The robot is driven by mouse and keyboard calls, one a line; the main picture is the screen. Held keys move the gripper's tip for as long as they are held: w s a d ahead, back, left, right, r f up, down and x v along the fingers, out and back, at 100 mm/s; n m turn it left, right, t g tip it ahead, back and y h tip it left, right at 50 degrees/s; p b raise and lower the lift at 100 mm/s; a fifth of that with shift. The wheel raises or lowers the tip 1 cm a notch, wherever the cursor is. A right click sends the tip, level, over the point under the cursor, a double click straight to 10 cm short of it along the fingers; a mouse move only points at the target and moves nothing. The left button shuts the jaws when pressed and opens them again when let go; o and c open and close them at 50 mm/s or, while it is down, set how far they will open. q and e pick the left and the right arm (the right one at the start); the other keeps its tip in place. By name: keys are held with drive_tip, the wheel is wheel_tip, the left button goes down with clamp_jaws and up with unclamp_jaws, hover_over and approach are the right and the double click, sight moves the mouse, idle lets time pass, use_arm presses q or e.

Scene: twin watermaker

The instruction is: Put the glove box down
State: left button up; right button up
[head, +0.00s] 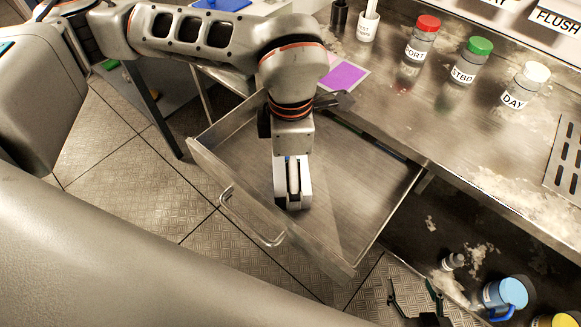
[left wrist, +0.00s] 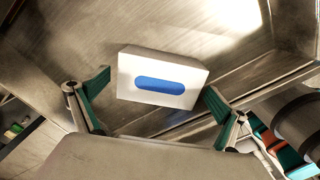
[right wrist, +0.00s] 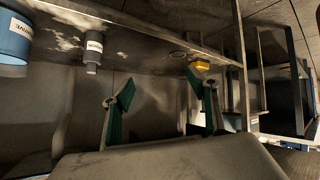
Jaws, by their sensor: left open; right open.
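The glove box (left wrist: 165,75), a white box with a blue oval slot, shows in the left wrist view over the bare metal floor of the open drawer (head: 345,190). My left gripper (left wrist: 157,82) is open, with a green-padded finger near each end of the box. I cannot tell whether the fingers touch it.
The drawer handle (head: 250,222) faces the tiled floor. On the counter stand the PORT bottle (head: 421,40), STBD bottle (head: 471,62) and DAY bottle (head: 523,88), beside a purple sheet (head: 345,76). A blue mug (head: 507,293) and a small bottle (head: 453,262) sit below the counter.

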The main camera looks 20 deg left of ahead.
use_arm(q)
wheel_tip(320, 180, up, 12)
drive_tip(key=p, duration=0.1)
drive_tip(key=shift+f, duration=0.2)
idle(0.5)
